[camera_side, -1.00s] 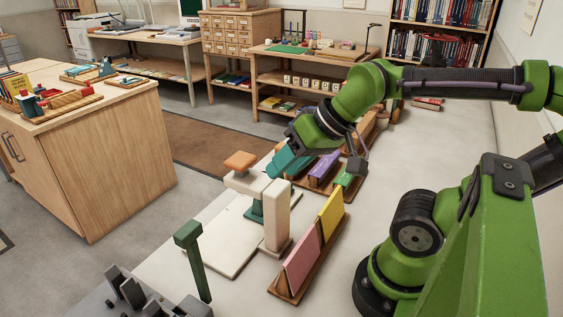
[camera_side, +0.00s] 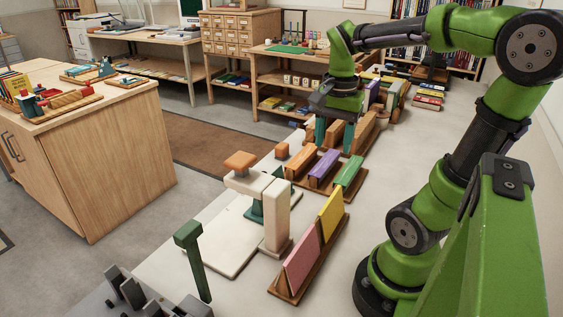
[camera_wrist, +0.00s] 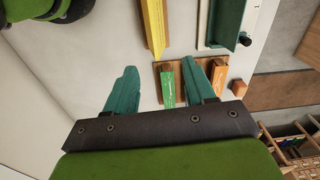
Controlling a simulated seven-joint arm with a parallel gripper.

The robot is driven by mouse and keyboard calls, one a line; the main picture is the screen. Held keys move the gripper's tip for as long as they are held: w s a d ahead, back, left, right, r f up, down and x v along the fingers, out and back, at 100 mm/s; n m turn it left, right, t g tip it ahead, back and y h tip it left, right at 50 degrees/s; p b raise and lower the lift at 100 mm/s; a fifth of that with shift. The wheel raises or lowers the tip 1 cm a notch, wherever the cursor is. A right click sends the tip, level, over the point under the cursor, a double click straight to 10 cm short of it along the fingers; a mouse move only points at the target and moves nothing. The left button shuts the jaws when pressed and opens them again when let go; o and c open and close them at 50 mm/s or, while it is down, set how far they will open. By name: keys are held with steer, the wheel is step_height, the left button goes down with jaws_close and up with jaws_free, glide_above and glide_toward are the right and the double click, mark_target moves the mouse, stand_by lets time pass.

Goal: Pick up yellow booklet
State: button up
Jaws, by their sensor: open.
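The yellow booklet (camera_side: 331,213) stands upright in a slotted wooden rack (camera_side: 346,222), behind a pink booklet (camera_side: 302,260). In the wrist view the yellow booklet (camera_wrist: 154,28) is at the top, beyond my fingertips. My gripper (camera_side: 335,136) has teal fingers pointing down, well behind the yellow booklet, past the rack of coloured booklets. In the wrist view my gripper (camera_wrist: 158,68) is open, with nothing between its fingers held. The green booklet (camera_wrist: 167,86) shows beyond the gap; the right finger hides part of that rack.
Another rack holds orange (camera_side: 300,163), purple (camera_side: 323,168) and green (camera_side: 348,171) booklets. A cream and green press-like device (camera_side: 275,220) stands left of the yellow booklet. Upright books (camera_side: 392,92) stand farther back.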

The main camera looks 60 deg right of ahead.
glide_above(330, 199)
steer(key=shift+m, duration=0.4)
step_height(330, 199, down, 11)
steer(key=shift+w+f, duration=0.15)
steer(key=shift+f, duration=2.7)
jaws_close()
